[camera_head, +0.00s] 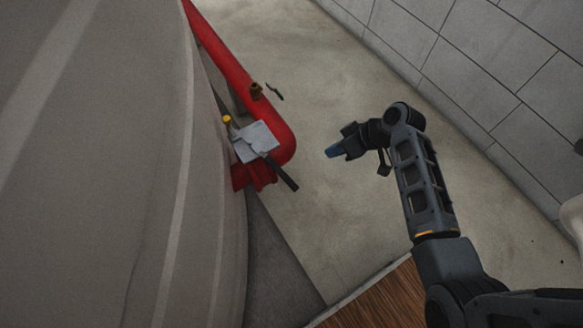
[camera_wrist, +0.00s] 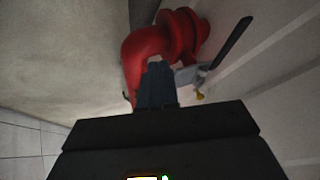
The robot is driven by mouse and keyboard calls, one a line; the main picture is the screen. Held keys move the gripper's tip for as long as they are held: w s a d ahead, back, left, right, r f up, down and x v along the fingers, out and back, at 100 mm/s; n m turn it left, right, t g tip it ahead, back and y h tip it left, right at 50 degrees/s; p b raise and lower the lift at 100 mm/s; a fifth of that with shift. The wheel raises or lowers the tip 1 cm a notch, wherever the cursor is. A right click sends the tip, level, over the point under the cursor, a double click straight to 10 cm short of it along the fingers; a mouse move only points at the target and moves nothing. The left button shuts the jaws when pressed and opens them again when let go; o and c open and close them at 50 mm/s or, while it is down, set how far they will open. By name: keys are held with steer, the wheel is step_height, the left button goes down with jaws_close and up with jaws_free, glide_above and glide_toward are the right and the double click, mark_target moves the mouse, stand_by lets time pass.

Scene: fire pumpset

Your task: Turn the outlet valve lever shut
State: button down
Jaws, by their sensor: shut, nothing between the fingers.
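The outlet valve lever (camera_head: 281,173) is a dark bar reaching down and right from a grey plate-like part (camera_head: 255,141) on the red pipe (camera_head: 276,126). In the wrist view the lever (camera_wrist: 232,42) sticks up and right, beside the red pipe (camera_wrist: 146,46). A yellow knob (camera_head: 227,119) sits beside the grey part. My gripper (camera_head: 332,151) is to the right of the pipe and lever, apart from them in the head view. Its fingers (camera_wrist: 157,72) are shut together and empty, and hide part of the pipe in the wrist view.
A large pale curved tank (camera_head: 110,170) fills the left, close beside the pipe. A grey block wall (camera_head: 490,70) bounds the right. The concrete floor (camera_head: 325,75) between is clear.

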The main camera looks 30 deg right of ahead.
mark_target(282, 173)
step_height(282, 173, up, 5)
steer(key=w+a+g+y, duration=0.1)
steer(key=a+y, duration=0.1)
steer(key=w+a+f+b, duration=0.1)
steer(key=w+a+f, duration=0.1)
steer(key=a+f, duration=0.5)
steer(key=shift+w+a+f+g+b, duration=0.25)
steer(key=shift+a+f+g+b, duration=0.05)
steer(key=shift+a, duration=0.7)
steer(key=shift+s+a+m+t+h+p, duration=0.3)
steer(key=shift+a+m+p, duration=0.15)
steer(key=shift+a+p, duration=0.25)
steer(key=shift+s+a+m+t+h+p, duration=0.2)
steer(key=shift+a+m+t+p, duration=0.1)
steer(key=shift+a+m+p, duration=0.25)
steer(key=shift+a, duration=0.15)
